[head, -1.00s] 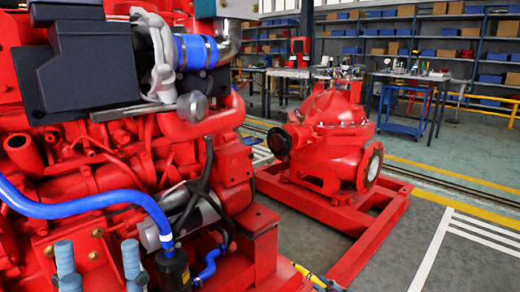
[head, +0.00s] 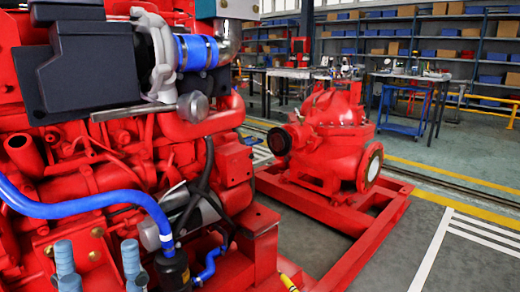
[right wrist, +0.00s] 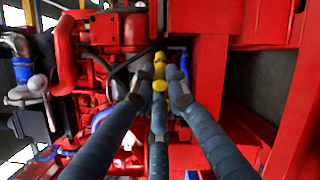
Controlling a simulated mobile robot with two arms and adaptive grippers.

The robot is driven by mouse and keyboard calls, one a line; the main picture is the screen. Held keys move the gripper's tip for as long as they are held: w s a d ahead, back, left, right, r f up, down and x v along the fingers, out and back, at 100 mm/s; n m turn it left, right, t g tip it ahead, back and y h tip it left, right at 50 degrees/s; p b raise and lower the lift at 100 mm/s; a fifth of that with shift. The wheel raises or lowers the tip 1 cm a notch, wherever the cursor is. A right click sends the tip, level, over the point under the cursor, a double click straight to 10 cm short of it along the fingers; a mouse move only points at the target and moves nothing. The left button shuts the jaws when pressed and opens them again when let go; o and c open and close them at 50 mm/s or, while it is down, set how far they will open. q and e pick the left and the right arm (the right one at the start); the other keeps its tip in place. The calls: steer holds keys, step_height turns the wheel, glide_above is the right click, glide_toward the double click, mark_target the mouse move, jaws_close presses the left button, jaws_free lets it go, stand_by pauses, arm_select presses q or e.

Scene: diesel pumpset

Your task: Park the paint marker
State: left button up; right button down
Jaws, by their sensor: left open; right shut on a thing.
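The yellow paint marker (right wrist: 160,68) shows in the right wrist view, gripped between the blue-grey fingers of my right gripper (right wrist: 158,90). Its yellow tip end (head: 289,284) shows at the bottom edge of the head view, in front of the red engine base. The rest of the marker and the right gripper are out of the head view. My left gripper (head: 99,258) is open and empty at the bottom left of the head view, its fingers pointing up in front of the engine. No holder for the marker can be made out.
The red engine (head: 110,170) with a blue hose (head: 85,205) fills the left. A red pump (head: 327,140) stands on a red frame (head: 375,235) to its right. The floor (head: 400,270) right of the frame is clear. Benches and shelves stand behind.

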steer(key=s+r+m+t+h, duration=0.2)
steer(key=s+r+m+h, duration=0.3)
steer(key=s, duration=0.7)
steer(key=w+a+r+h, duration=0.1)
steer(key=a+r+h, duration=0.2)
steer(key=a+r, duration=0.1)
steer(key=shift+a+r+m, duration=0.15)
steer(key=shift+r+m, duration=0.15)
steer(key=shift+r, duration=0.3)
